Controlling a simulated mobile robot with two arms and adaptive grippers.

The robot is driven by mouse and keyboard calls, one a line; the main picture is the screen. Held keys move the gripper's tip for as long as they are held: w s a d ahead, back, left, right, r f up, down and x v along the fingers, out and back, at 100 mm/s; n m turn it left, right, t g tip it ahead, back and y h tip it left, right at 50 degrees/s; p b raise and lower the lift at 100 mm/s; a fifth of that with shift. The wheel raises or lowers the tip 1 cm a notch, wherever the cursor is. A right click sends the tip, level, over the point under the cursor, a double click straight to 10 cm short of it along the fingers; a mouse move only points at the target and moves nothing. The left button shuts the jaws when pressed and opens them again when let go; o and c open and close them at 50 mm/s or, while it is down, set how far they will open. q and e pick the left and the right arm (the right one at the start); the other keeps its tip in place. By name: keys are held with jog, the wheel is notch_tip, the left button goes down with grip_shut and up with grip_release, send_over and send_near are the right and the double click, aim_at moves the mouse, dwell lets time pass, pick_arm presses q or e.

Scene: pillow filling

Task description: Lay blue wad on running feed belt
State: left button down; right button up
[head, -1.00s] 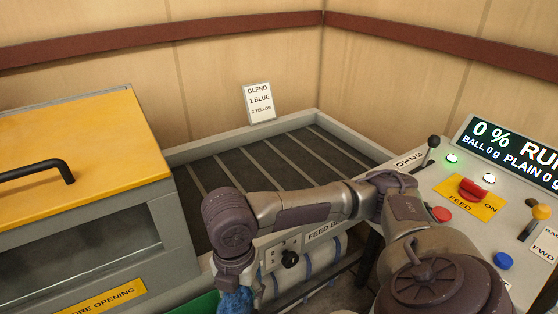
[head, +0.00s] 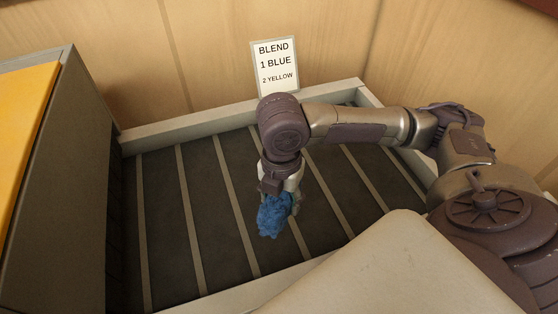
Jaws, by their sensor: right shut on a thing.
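The blue wad (head: 270,216) is a crumpled, fluffy clump in the head view, just left of the picture's middle. My right gripper (head: 284,196) points down and is shut on it; its fingers are partly hidden. The wad is over the feed belt (head: 180,240), a dark surface with pale cross slats inside a light frame. I cannot tell whether the wad touches the belt. No other wad shows on the visible belt. My left gripper is not in the view.
A card (head: 275,66) reading "BLEND 1 BLUE 2 YELLOW" stands at the belt's back rim (head: 190,124). A grey cabinet (head: 65,190) with a yellow lid borders the belt on the left. The belt is bare left of the wad.

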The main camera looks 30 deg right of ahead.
jog(key=w+f, duration=0.2)
jog(key=w, duration=0.1)
jog(key=w+f, duration=0.2)
jog(key=w, duration=0.2)
jog(key=w+f, duration=0.2)
jog(key=w, duration=0.2)
jog(key=shift+d+f+p, duration=0.3)
jog(key=shift+d+f, duration=0.05)
jog(key=shift+d, duration=0.05)
jog(key=shift+f, duration=1.95)
jog(key=shift+f, duration=0.1)
jog(key=shift+f+p, duration=0.3)
jog(key=shift+f, duration=0.2)
jog(key=o, duration=1.2)
jog(key=shift+r, duration=0.1)
notch_tip(320, 180, up, 13)
jog(key=shift+r+b, duration=0.1)
jog(key=shift+b, duration=0.4)
